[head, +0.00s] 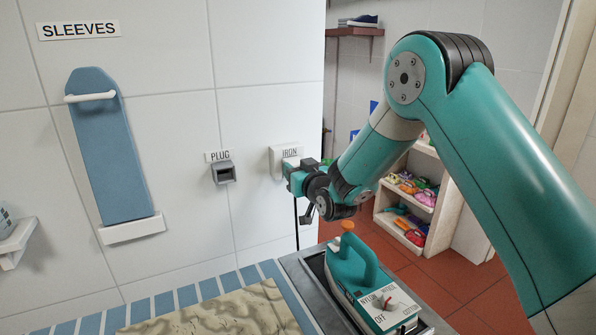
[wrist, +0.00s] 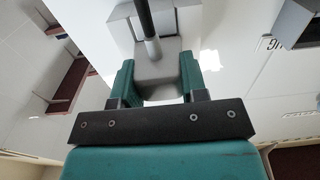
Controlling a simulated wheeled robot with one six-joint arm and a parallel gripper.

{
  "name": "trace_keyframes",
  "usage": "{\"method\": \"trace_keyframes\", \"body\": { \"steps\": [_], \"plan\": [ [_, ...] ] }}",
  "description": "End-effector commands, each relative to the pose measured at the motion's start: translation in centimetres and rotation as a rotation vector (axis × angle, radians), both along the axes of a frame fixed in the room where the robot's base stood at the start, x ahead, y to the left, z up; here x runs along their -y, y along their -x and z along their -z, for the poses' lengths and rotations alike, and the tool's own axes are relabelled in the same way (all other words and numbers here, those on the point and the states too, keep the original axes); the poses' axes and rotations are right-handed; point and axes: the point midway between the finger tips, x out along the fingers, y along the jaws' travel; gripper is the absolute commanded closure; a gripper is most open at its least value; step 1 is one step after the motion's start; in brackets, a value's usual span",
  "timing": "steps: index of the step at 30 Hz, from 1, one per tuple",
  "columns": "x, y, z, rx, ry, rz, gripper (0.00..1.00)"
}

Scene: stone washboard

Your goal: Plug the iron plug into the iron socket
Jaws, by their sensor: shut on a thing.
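The white iron socket (head: 278,160), labelled IRON, is on the tiled wall, left of my gripper (head: 292,174). In the wrist view my gripper (wrist: 158,80) is shut on the grey iron plug (wrist: 157,68), with a teal finger on each side. A dark cord (wrist: 147,22) runs from the plug; it also hangs below my gripper in the head view (head: 296,222). The white socket box (wrist: 120,30) is right behind the plug in the wrist view. I cannot tell whether the plug's prongs are in the socket. The teal iron (head: 350,270) stands below on a grey rest.
The grey holder (head: 223,173) labelled PLUG is on the wall to the left, its opening empty. A blue sleeve board (head: 108,150) hangs further left. The stone washboard (head: 215,312) is in front. A shelf (head: 410,205) with colourful items stands behind my arm.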

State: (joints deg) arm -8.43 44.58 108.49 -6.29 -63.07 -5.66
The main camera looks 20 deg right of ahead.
Motion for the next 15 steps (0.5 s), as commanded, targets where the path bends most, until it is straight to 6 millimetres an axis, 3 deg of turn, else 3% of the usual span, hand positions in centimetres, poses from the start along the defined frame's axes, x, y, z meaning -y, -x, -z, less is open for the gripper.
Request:
{"method": "trace_keyframes", "body": {
  "steps": [6,7,9,10,15],
  "plan": [
    [-0.11,-0.46,0.01,-0.001,-0.001,0.000,0.93],
    [-0.11,-0.44,0.00,-0.001,-0.001,0.000,0.53],
    [-0.11,-0.43,0.00,-0.001,-0.001,0.000,0.37],
    [-0.11,-0.43,0.00,-0.001,-0.001,0.000,0.30],
    [-0.10,-0.42,0.00,0.000,-0.001,0.000,0.30]
  ]
}}
